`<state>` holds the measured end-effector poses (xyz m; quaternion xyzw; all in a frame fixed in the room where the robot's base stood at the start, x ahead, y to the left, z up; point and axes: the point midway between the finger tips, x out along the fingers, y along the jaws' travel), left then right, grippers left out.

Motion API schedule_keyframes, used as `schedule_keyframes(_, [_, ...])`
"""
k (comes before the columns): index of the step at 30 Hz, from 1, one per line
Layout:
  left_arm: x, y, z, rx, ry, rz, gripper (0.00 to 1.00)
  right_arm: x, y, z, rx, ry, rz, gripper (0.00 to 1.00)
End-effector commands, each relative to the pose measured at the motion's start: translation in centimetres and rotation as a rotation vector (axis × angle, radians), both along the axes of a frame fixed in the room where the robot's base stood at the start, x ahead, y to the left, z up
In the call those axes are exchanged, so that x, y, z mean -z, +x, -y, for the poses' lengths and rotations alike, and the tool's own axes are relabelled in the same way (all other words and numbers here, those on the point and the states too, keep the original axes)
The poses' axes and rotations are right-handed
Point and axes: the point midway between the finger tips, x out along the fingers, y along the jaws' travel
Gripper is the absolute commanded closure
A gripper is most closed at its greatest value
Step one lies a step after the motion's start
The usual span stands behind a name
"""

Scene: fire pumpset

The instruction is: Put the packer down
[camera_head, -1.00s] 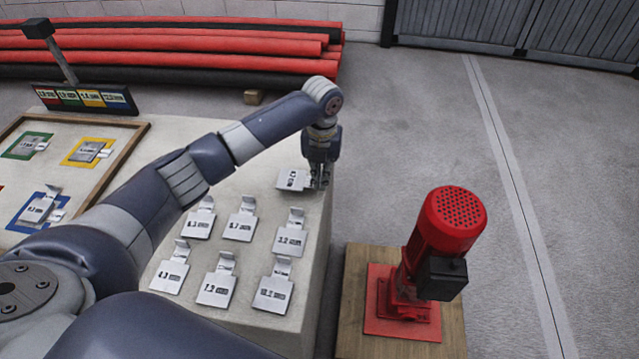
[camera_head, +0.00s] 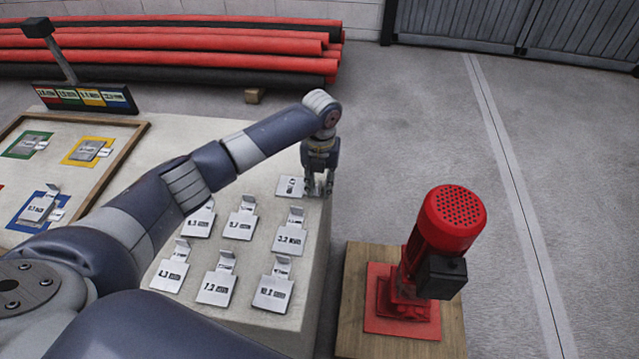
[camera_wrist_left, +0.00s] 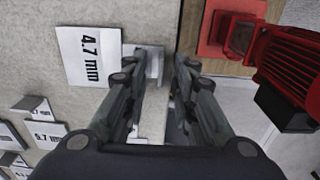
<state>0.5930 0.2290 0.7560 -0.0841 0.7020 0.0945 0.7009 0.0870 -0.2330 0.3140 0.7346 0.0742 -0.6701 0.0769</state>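The packer, a flat silver plate with a white label reading 4.7 mm, lies on the pale table at its far right corner in the head view (camera_head: 289,186). In the left wrist view the packer (camera_wrist_left: 88,55) lies flat, with its upright tab (camera_wrist_left: 154,63) between my fingers. My left gripper (camera_head: 319,190) is over the packer's right end, pointing down. Its fingers are spread, with visible gaps beside the tab in the left wrist view (camera_wrist_left: 157,68). Part of the packer is hidden behind the fingers in the head view. My right gripper is out of view.
Several similar labelled plates (camera_head: 240,226) lie in rows on the table's near part. A wooden-framed tray (camera_head: 138,135) with coloured squares is at left. A red pump motor (camera_head: 450,222) stands on a wooden base right of the table, beyond a gap. Red pipes (camera_head: 170,45) lie behind.

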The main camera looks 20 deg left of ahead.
Motion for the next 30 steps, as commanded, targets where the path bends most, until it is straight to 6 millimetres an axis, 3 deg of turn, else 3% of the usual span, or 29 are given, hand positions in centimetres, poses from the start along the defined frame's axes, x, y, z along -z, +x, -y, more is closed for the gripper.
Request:
schedule_keyframes(5, [-1.4,0.1,0.0,-0.001,-0.001,0.003,0.75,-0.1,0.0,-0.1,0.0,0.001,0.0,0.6])
schedule_keyframes(18, [-10.2,0.1,0.2,0.0,-0.001,0.003,0.75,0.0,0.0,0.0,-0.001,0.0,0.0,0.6])
schedule_keyframes(24, [-12.1,0.1,0.2,-0.001,0.0,0.0,0.75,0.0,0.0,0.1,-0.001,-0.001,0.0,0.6])
schedule_keyframes(30, [-12.4,0.1,0.2,-0.001,-0.001,0.0,0.75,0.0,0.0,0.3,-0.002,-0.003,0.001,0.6])
